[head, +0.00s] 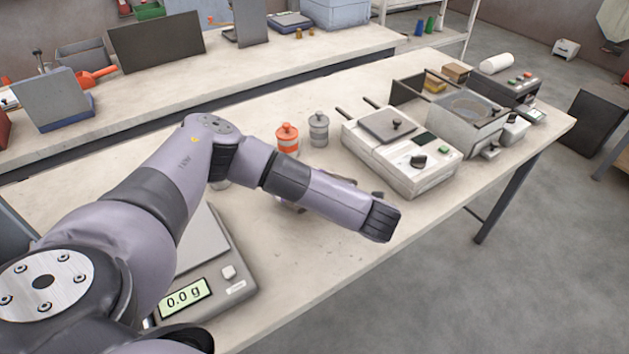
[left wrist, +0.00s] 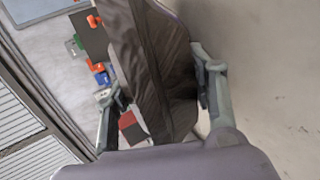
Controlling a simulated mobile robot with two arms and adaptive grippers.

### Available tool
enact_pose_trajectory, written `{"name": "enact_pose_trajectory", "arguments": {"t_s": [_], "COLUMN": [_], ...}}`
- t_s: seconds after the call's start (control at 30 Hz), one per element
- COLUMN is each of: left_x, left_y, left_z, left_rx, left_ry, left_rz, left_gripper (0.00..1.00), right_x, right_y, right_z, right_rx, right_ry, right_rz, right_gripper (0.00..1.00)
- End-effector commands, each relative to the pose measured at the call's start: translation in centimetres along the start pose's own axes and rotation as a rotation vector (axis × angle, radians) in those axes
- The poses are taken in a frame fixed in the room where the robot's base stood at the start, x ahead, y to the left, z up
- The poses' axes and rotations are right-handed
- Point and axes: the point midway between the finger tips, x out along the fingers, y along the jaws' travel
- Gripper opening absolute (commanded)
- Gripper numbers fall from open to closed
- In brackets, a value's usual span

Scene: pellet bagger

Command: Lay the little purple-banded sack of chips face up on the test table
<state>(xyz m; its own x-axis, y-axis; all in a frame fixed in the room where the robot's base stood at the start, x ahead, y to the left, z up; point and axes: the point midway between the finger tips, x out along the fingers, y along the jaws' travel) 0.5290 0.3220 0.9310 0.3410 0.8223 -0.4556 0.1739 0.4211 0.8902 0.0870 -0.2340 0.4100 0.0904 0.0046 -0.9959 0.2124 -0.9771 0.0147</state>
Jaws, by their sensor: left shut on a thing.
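My left gripper (left wrist: 160,82) is shut on a dark brown, creased, sack-like thing (left wrist: 150,55) in the left wrist view. The thing rises between its two fingers. My right gripper is in neither view.
A scale (head: 208,290) reading 0.0 g stands near left. An orange canister (head: 287,138), a grey canister (head: 318,129) and a white instrument (head: 405,160) stand farther back. More devices (head: 465,120) fill the far right end. The table's front strip is clear.

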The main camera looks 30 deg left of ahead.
Motion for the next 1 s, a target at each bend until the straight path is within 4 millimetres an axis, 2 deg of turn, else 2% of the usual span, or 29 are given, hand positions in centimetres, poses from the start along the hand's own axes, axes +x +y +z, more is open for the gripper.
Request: {"name": "enact_pose_trajectory", "arguments": {"t_s": [0.27,0.3,0.6,1.0], "left_x": [0.04,0.04,0.04,-0.27], "left_y": [0.03,0.03,0.01,-0.12], "left_z": [0.02,0.02,0.01,0.09], "left_rx": [-0.002,-0.002,-0.001,0.002], "left_ry": [0.0,0.0,0.001,-0.002], "left_rz": [0.005,0.005,0.004,-0.001], "left_gripper": [0.01,0.54,0.74,0.75], "right_x": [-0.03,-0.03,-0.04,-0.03], "right_y": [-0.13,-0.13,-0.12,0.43], "right_z": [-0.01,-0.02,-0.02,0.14], "right_rx": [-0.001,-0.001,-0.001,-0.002], "right_ry": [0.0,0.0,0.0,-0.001], "right_rz": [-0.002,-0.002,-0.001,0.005], "right_gripper": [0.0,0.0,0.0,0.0]}}
